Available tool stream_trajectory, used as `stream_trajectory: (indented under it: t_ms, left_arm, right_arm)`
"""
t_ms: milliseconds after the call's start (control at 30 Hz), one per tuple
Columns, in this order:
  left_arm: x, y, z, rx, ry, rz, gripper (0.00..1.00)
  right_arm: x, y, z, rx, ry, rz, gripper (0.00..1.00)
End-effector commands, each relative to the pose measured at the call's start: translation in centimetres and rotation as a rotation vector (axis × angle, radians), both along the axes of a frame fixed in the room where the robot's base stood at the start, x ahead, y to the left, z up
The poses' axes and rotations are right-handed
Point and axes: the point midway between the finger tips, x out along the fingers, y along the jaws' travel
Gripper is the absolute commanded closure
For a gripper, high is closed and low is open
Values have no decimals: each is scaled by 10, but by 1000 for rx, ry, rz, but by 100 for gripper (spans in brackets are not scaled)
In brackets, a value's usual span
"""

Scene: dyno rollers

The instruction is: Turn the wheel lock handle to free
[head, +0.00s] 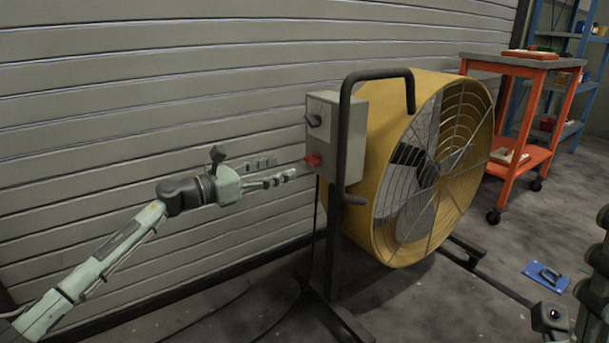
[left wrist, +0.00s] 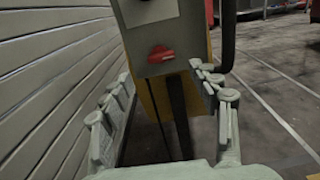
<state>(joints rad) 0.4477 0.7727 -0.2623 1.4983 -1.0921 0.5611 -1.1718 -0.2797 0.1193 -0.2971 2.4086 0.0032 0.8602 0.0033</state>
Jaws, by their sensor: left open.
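A red handle (head: 313,160) sits low on the grey control box (head: 322,142) beside the yellow fan; I take it as the wheel lock handle, but no label is readable. In the left wrist view the red handle (left wrist: 161,54) lies roughly level across the box face. My left gripper (head: 290,174) is open and empty, just left of and slightly below the red handle. In the left wrist view the handle shows ahead, between and beyond the two spread fingers (left wrist: 160,78), apart from them. My right gripper's fingers do not show.
A black knob (head: 314,120) sits above the red handle. A black tube frame (head: 342,130) stands in front of the yellow fan (head: 385,190). The slatted wall (head: 130,110) runs close behind my left arm. An orange cart (head: 524,120) and blue floor plate (head: 546,275) are at right.

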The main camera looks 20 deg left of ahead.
Motion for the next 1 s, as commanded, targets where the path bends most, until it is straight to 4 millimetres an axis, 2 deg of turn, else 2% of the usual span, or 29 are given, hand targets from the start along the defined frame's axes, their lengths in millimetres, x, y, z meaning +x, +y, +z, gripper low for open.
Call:
stream_trajectory:
  t_ms: [500,867,1000]
  left_arm:
    - [55,-44,1,-6,1,-1,39]
    - [59,-47,1,-5,2,-1,39]
    - [59,-47,1,-5,1,-1,56]
  right_arm:
    - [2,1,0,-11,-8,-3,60]
    - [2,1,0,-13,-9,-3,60]
    - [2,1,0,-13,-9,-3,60]
